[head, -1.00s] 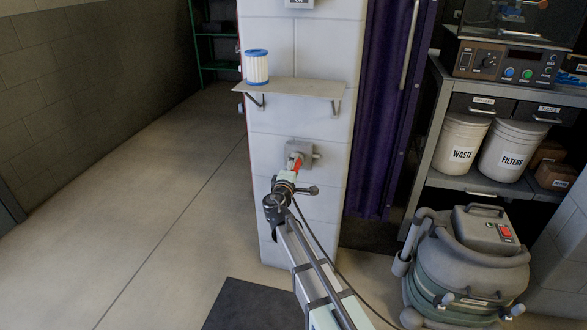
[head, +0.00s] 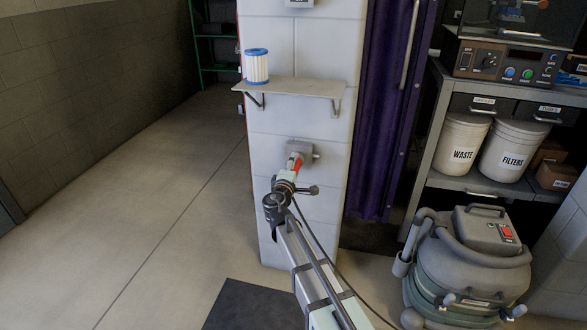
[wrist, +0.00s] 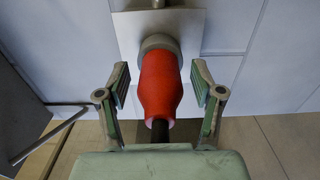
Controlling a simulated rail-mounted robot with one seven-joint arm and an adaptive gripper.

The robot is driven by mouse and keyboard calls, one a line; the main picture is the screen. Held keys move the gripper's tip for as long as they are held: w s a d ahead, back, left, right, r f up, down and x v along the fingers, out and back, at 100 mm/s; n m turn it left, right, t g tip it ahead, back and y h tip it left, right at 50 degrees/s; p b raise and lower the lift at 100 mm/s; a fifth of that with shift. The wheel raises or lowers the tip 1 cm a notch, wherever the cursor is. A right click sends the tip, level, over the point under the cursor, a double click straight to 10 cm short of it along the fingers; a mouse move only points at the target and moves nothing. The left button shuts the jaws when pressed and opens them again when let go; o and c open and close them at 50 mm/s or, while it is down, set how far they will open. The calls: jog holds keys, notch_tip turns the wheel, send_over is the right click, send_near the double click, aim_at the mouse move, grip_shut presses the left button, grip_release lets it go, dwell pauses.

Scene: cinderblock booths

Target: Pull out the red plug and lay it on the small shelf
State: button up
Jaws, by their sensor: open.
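The red plug (wrist: 160,85) sits in the grey socket box (head: 300,152) on the white block pillar. In the wrist view its red body runs from a grey collar at the wall plate down to a dark cable end. My gripper (wrist: 160,85) is open, with one finger on each side of the plug and a gap on both sides. In the head view the plug (head: 294,162) is partly hidden by my wrist. The small shelf (head: 300,87) is fixed to the pillar above the socket.
A white filter with blue rims (head: 256,67) stands on the shelf's left end; the shelf's middle and right are bare. A dark cable (head: 325,245) hangs beside my arm. A purple curtain (head: 385,110) and a vacuum (head: 468,255) are to the right. Open floor lies left.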

dwell(0.3)
grip_shut()
jog(key=shift+s, duration=0.2)
jog(key=shift+s+a+b, duration=0.15)
jog(key=shift+s+b, duration=0.2)
jog(key=shift+s, duration=0.55)
jog(key=shift+s+a+b, duration=0.2)
jog(key=shift+s+b, duration=0.2)
jog(key=shift+s, duration=0.55)
jog(key=shift+s+a+b, duration=0.15)
jog(key=shift+s+b, duration=0.2)
jog(key=shift+s, duration=0.55)
jog(key=s+a+b, duration=0.1)
jog(key=s, duration=0.6)
jog(key=shift+b, duration=0.4)
